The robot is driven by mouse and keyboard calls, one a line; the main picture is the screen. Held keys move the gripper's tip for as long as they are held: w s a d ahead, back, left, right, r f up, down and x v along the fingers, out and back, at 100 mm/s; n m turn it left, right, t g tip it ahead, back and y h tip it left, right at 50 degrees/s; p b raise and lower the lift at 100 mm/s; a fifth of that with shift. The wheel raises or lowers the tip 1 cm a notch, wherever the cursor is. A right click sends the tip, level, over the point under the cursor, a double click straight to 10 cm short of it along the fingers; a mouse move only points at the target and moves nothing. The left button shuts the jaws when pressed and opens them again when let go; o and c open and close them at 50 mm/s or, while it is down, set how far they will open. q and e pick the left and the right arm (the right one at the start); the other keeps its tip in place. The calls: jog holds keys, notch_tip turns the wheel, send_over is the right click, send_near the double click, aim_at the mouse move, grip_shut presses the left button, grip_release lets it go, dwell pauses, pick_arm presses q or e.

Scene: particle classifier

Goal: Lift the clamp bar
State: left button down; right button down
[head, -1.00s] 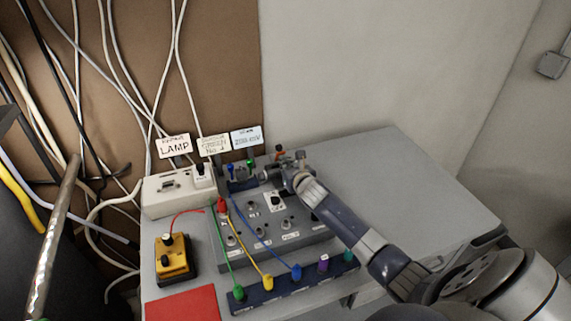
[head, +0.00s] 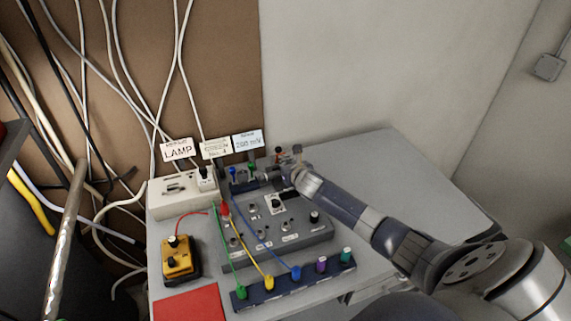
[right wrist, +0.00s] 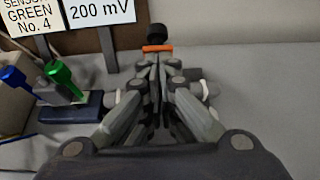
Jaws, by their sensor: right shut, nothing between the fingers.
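My right gripper (head: 285,170) reaches in from the right, behind the grey control panel (head: 318,238). In the right wrist view its fingers (right wrist: 158,68) are closed together with nothing seen between them. A grey bar with a pale ring (right wrist: 120,97) runs crosswise beneath the fingers and shows on both sides; it may be the clamp bar, but I cannot tell for sure. A black knob (right wrist: 157,33) above an orange piece (right wrist: 158,48) stands just beyond the fingertips. The fingers hide the middle of the bar, and contact is unclear. My left gripper is not in view.
A blue plug (right wrist: 14,78) and a green plug (right wrist: 62,77) stand left of the gripper. Behind are small signs, one reading 200 mV (head: 248,141). Coloured leads run to a dark blue strip (head: 333,271). A yellow box (head: 181,263) is left. The tabletop (head: 400,185) behind my arm is clear.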

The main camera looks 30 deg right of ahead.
aim_at(280, 152)
jog(key=shift+w+d+r+p, duration=0.15)
jog(key=shift+w+r+p, duration=0.3)
jog(key=shift+r+p, duration=0.25)
jog(key=shift+w+d+r+p, duration=0.1)
jog(key=shift+w+r+p, duration=0.1)
jog(key=shift+w+p, duration=0.15)
jog(key=shift+w+d+r+p, duration=0.1)
jog(key=shift+w+r+p, duration=0.1)
jog(key=shift+w, duration=0.35)
